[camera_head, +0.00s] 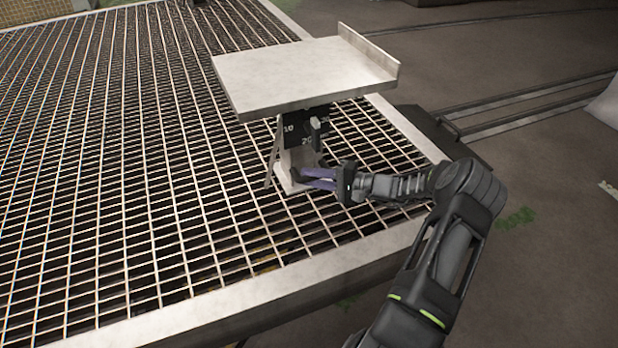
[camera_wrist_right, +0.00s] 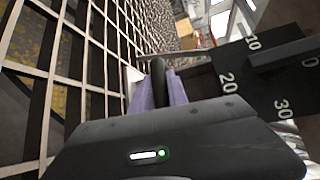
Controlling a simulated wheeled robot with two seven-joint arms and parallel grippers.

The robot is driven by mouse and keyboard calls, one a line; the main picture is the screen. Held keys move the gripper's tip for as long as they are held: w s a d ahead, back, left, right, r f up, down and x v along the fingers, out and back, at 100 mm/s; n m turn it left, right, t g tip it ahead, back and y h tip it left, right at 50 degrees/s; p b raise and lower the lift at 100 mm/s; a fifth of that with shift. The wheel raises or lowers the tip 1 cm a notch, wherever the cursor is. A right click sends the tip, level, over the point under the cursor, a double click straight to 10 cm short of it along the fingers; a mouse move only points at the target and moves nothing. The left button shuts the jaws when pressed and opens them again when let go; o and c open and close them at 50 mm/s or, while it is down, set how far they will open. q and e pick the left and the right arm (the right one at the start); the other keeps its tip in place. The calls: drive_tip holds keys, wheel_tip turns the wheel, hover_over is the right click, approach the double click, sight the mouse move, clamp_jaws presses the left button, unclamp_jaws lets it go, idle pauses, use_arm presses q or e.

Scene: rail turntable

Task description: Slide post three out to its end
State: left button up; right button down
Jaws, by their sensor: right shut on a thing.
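My right gripper (camera_head: 302,179) reaches in from the right, low under a raised white table top. Its purple fingers are shut on a dark post, which shows between them in the right wrist view (camera_wrist_right: 158,78). The fingers hide much of it, and I see no number on it. The gripper also shows in the right wrist view (camera_wrist_right: 160,92). A black panel with white numbers (camera_head: 296,133) stands just above the fingertips. It also shows in the right wrist view (camera_wrist_right: 262,90), where 10, 20 and 30 are readable. My left gripper is out of view.
The white table top (camera_head: 300,78) with a raised right lip overhangs the panel and pale stand (camera_head: 290,160). A wide metal grating (camera_head: 130,170) with a pale rim (camera_head: 330,275) surrounds it. Rails (camera_head: 530,105) cross the floor to the right.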

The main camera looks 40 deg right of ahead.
drive_tip(key=shift+s+d+f, duration=0.15)
drive_tip(key=shift+s+d, duration=0.05)
drive_tip(key=shift+d, duration=0.15)
drive_tip(key=c, duration=1.6)
unclamp_jaws()
drive_tip(key=o, duration=0.3)
drive_tip(key=shift+a, duration=0.1)
drive_tip(key=shift+r, duration=0.2)
drive_tip(key=shift+s+d+r, duration=0.1)
drive_tip(key=shift+s+d, duration=0.1)
drive_tip(key=shift+s, duration=0.2)
drive_tip(key=p+v, duration=0.2)
drive_tip(key=v, duration=0.4)
drive_tip(key=shift+s+d, duration=0.15)
drive_tip(key=shift+s, duration=0.25)
